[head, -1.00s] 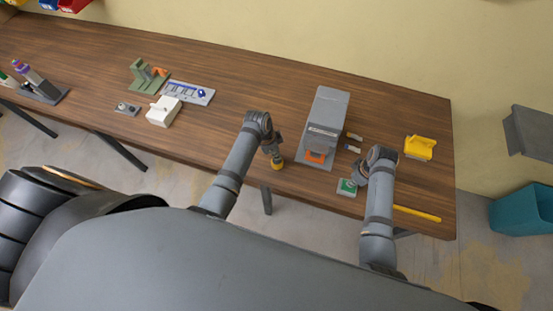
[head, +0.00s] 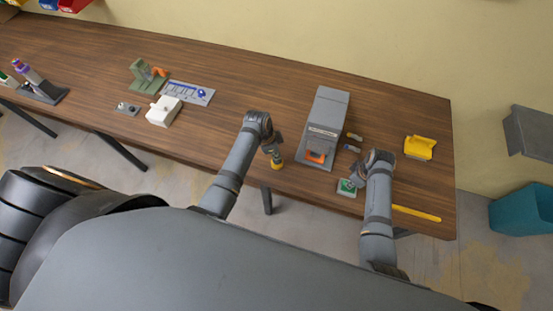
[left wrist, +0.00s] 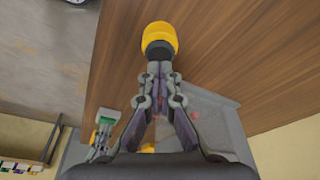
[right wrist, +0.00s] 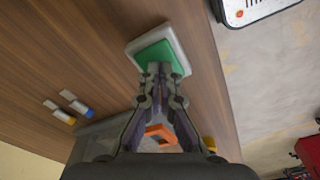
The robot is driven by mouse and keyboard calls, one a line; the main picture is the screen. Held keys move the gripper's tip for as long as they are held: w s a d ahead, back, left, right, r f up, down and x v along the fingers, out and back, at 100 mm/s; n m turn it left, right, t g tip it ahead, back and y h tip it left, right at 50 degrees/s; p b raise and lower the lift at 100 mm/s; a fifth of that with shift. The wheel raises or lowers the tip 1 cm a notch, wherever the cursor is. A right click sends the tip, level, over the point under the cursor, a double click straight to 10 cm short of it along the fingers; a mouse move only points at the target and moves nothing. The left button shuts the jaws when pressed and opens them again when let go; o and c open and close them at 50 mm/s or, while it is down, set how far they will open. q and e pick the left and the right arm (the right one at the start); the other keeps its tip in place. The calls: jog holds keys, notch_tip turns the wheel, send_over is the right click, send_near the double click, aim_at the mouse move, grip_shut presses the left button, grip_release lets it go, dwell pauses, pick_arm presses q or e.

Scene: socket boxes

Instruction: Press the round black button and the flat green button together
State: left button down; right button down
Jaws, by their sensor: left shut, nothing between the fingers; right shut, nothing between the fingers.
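The round black button (left wrist: 159,50) sits on a round yellow base (left wrist: 160,33) near the table's front edge; the yellow base also shows in the head view (head: 277,166). My left gripper (head: 275,157) is shut and empty, its tips at the black button, touching or very close. The flat green button (right wrist: 155,54) sits in a square pale housing (right wrist: 177,45); it also shows in the head view (head: 346,187). My right gripper (right wrist: 153,67) is shut and empty, its tips over the green button's near edge. Whether either button is pressed down cannot be told.
A grey machine (head: 325,113) with an orange part stands between and behind the two buttons. Two small cylinders (head: 353,142) lie to its right. A yellow holder (head: 420,147) and a yellow bar (head: 416,214) are further right.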

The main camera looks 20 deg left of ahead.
pick_arm(q)
jog(key=shift+a+x, duration=0.25)
jog(key=shift+x, duration=0.85)
dwell(1.3)
